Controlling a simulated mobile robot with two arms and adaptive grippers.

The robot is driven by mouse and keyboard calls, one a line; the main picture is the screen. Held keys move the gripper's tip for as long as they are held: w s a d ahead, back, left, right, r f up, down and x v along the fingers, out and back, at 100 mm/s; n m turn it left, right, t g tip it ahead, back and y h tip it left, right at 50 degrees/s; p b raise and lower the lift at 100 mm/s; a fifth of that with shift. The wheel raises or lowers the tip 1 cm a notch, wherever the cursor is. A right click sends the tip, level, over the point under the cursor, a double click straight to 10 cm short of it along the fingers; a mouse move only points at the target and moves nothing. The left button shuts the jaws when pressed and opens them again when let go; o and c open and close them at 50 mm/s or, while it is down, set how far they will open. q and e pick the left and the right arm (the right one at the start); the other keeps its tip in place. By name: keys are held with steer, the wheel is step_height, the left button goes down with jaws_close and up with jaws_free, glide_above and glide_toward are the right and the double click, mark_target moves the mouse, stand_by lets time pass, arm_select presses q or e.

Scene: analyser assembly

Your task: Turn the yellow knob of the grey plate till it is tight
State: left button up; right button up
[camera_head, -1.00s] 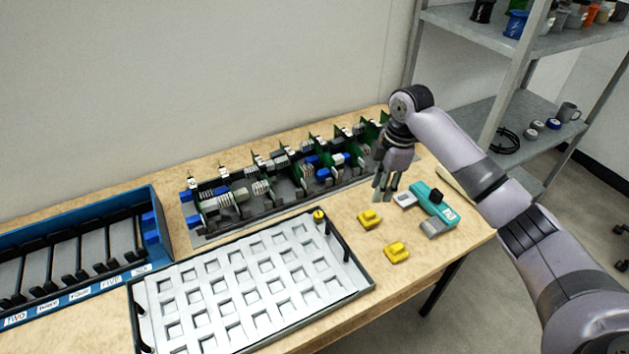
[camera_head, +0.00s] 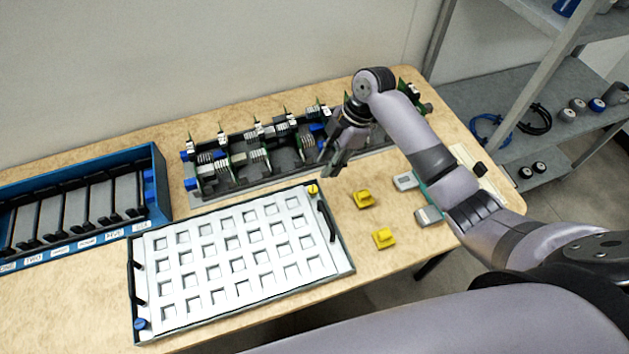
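The grey plate (camera_head: 240,302) lies on the table, a pale panel with rows of square holes and black handles at its two ends. Its yellow knob (camera_head: 313,189) sits at the upper right corner. A blue knob (camera_head: 140,324) sits at the lower left corner. My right gripper (camera_head: 328,170) points down just above and right of the yellow knob in the picture, apart from it. Its fingers look slightly parted with nothing between them. My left gripper is out of view.
A rack of green boards (camera_head: 262,187) stands behind the plate, close to my gripper. A blue tray (camera_head: 160,177) stands at left. Two yellow pieces (camera_head: 363,200) (camera_head: 384,238) and small grey blocks (camera_head: 404,181) lie right of the plate. A shelf (camera_head: 556,95) stands at right.

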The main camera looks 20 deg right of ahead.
mark_target(313, 188)
steer(key=p+x, duration=0.1)
steer(key=x, duration=0.8)
steer(key=shift+f, duration=0.25)
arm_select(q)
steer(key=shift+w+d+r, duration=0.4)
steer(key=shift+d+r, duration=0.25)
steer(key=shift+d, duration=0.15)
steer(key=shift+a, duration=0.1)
arm_select(e)
steer(key=shift+c, duration=0.2)
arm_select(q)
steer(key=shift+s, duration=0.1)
arm_select(e)
jaws_close()
